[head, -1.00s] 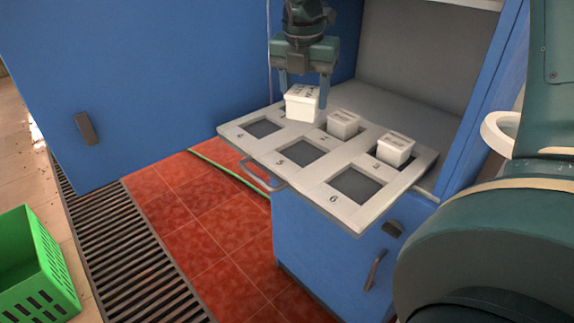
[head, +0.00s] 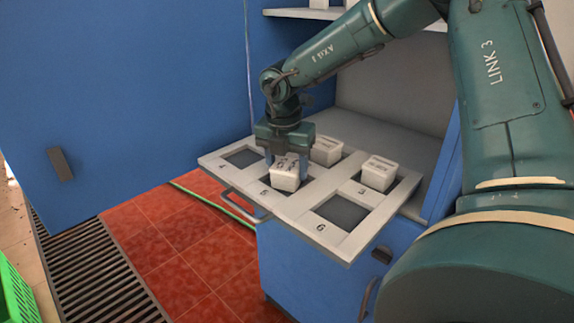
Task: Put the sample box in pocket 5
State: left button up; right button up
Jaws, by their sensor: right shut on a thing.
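The sample box (head: 285,177), white with dark marks on top, is between the fingers of my right gripper (head: 286,159), which is shut on it. The box is at pocket 5 of the grey pocket tray (head: 291,204), with dark pocket floor showing beside it. I cannot tell whether it touches the pocket floor or is slightly above it. The number 5 shows at the pocket's front left. My left gripper is not in view.
Two other white boxes, one behind (head: 326,151) and one at pocket 3 (head: 380,173), sit in the tray. Pocket 4 (head: 242,157) and pocket 6 (head: 342,212) are empty. A blue cabinet door (head: 120,90) stands left. A green crate (head: 14,296) is at lower left.

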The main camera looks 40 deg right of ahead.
aim_at(284, 169)
jog(key=shift+f+b, duration=0.2)
jog(key=shift+b, duration=0.2)
jog(key=o, duration=1)
jog(key=shift+r, duration=0.1)
jog(key=shift+r+p, duration=0.45)
jog(key=shift+p, duration=0.05)
jog(key=r, duration=0.3)
jog(key=a+r, duration=0.1)
jog(key=r, duration=0.7)
jog(key=shift+s+a+r, duration=0.2)
jog(key=shift+s+a, duration=0.1)
jog(key=shift+s, duration=0.1)
